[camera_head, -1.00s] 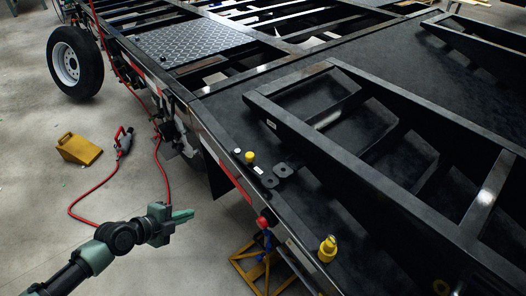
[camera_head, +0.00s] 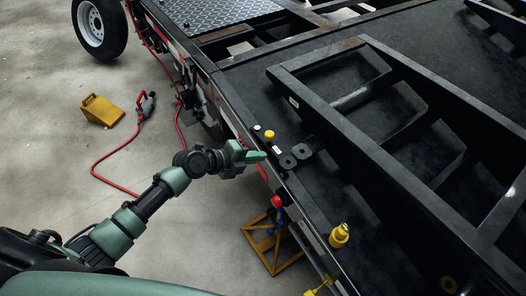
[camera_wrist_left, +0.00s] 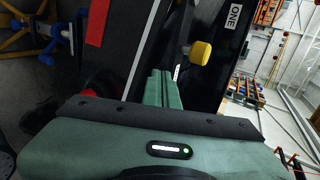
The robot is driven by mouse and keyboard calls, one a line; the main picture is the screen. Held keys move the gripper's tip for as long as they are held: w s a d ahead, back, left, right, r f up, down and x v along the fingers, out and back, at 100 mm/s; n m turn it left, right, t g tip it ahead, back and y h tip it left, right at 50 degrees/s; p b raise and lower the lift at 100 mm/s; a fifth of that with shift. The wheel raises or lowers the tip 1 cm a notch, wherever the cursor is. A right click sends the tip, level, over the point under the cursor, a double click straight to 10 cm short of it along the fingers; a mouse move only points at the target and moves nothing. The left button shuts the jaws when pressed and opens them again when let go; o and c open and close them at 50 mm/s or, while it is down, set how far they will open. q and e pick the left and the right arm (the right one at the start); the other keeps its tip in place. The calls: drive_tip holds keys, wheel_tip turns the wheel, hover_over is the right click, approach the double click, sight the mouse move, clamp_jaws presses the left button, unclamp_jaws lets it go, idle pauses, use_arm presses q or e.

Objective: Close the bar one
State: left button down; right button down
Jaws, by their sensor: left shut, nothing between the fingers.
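My left gripper (camera_head: 260,156) is shut and empty, with its green fingertips at the near edge of the black trailer frame (camera_head: 232,99). It is just below a yellow knob (camera_head: 269,134) and a white-topped knob (camera_head: 257,128) in the head view. In the left wrist view the shut fingers (camera_wrist_left: 160,82) point towards the yellow knob (camera_wrist_left: 200,52), with a visible gap between them. A white label reading "ONE" (camera_wrist_left: 233,17) is on a dark surface beside that knob. I cannot tell for sure which part is the bar. My right gripper is not in view.
A red knob (camera_head: 277,202) and a larger yellow fitting (camera_head: 339,235) are along the same edge. A yellow stand (camera_head: 268,243) is below it. A red cable (camera_head: 112,153) and a yellow wedge (camera_head: 101,110) lie on the floor at left.

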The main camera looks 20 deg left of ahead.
sight(281, 149)
use_arm(q)
drive_tip(key=shift+w+d, duration=0.65)
drive_tip(key=shift+w, duration=0.15)
drive_tip(key=shift+w+d+r+n+y+p, duration=0.1)
drive_tip(key=shift+d+n+y+p, duration=0.2)
drive_tip(key=shift+p, duration=0.45)
drive_tip(key=n+p, duration=0.1)
drive_tip(key=w+d+t+y+p, duration=0.1)
drive_tip(key=p, duration=0.1)
drive_tip(key=shift+d+r+n+y, duration=0.2)
drive_tip(key=shift+n+y, duration=0.1)
drive_tip(key=shift+n, duration=0.1)
drive_tip(key=shift+w+d+f+b, duration=0.35)
drive_tip(key=shift+w+d+b, duration=0.2)
drive_tip(key=shift+w+d, duration=0.35)
drive_tip(key=shift+w, duration=0.05)
